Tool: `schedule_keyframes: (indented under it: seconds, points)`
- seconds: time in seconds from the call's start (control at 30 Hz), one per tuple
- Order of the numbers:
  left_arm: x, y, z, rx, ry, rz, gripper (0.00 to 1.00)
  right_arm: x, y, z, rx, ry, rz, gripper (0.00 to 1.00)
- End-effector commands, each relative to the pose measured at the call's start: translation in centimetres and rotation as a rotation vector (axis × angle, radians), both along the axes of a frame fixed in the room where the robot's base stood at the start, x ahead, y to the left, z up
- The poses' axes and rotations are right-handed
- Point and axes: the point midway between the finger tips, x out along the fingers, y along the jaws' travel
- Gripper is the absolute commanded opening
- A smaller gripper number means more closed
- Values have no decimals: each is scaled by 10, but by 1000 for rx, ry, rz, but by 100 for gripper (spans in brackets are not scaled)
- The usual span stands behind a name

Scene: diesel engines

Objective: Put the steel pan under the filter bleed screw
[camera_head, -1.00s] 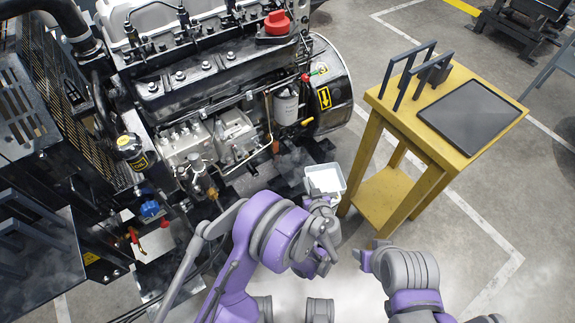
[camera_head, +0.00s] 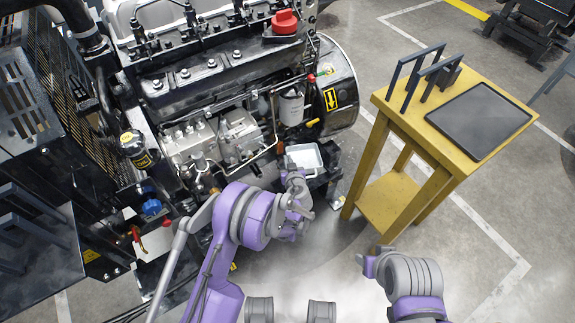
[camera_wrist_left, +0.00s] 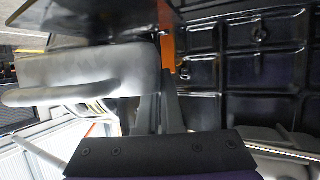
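The steel pan (camera_head: 303,157) is a pale, open rectangular tray. In the head view it is below the white filter canister (camera_head: 291,108) on the engine's side, near a dark support. My left gripper (camera_head: 296,177) is at the pan's near edge and appears shut on it; the fingertips are hard to make out. The bleed screw is too small to tell. Whether the pan is directly beneath it is unclear.
The engine (camera_head: 215,70) fills the upper left. A yellow table (camera_head: 405,125) with a dark tray (camera_head: 478,119) and black upright frames stands to the right. Free floor lies between table and my arms.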

Motion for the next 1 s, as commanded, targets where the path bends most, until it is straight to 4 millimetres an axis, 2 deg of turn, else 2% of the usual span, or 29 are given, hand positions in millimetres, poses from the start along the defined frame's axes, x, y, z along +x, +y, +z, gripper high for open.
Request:
schedule_keyframes:
  seconds: [0.2, 0.57, 0.6, 0.73, 1.0]
  points:
    - [2, 2, -32, 0, 0, 1, 0, 0, 0, -9, 0, 3, 0, 50]
    - [3, 2, -36, 0, 0, 0, 0, 0, 0, -11, 0, 4, 0, 50]
    - [3, 2, -35, 0, 0, 0, 11, 0, 0, -10, 0, 4, 0, 50]
    - [3, 2, -35, 0, 0, 0, 33, 0, 0, -10, 0, 4, 0, 50]
    - [3, 2, -34, 0, 0, 0, 33, 0, 0, -10, 0, 3, 0, 50]
